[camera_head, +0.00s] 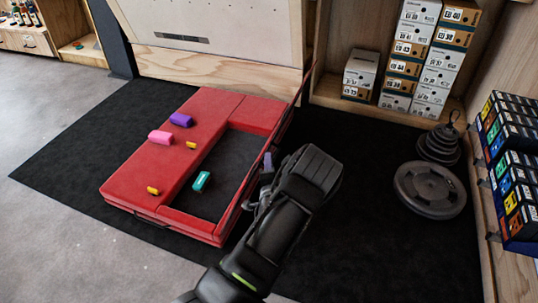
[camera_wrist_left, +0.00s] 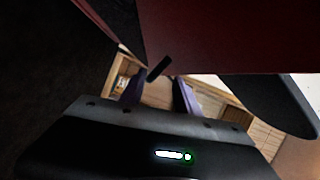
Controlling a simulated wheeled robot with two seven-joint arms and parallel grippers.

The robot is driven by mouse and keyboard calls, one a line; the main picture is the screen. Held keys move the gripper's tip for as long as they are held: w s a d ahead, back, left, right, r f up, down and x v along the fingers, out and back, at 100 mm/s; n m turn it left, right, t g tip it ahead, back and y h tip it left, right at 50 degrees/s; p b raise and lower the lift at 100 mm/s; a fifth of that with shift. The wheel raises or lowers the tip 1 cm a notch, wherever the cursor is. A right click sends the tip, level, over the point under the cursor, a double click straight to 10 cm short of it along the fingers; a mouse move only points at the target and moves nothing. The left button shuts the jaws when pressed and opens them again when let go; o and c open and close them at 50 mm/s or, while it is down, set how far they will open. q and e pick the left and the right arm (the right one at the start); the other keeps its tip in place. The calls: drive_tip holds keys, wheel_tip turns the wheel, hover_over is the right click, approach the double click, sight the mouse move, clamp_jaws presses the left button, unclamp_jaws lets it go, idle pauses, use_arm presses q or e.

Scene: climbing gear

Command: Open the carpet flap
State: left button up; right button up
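A red crash pad (camera_head: 150,180) lies on the dark floor mat, with a dark rectangular recess (camera_head: 226,165) in it. Along its right side, a thin dark-red flap (camera_head: 283,125) shows almost edge-on and appears raised. My left gripper (camera_head: 264,173) is beside the flap's right face, partly hidden by its own wrist. In the left wrist view, its two purple fingers (camera_wrist_left: 159,95) are apart. A small black tab (camera_wrist_left: 159,68) shows between and just beyond them, below a dark red surface (camera_wrist_left: 230,35). I cannot tell whether they touch it. My right gripper is not in view.
A teal block (camera_head: 201,181) is in the recess. Weight plates (camera_head: 430,188) lie to the right, near shoe boxes (camera_head: 408,50) and a shelf. The mat between is clear.

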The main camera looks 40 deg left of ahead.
use_arm(q)
drive_tip(key=shift+s+d+r, duration=0.15)
drive_tip(key=shift+s+d, duration=0.25)
drive_tip(key=shift+s, duration=0.05)
drive_tip(key=shift+s+d, duration=0.1)
drive_tip(key=shift+s, duration=0.05)
drive_tip(key=v, duration=0.8)
drive_tip(key=shift+s+d, duration=0.25)
drive_tip(key=shift+s, duration=0.05)
idle(1.0)
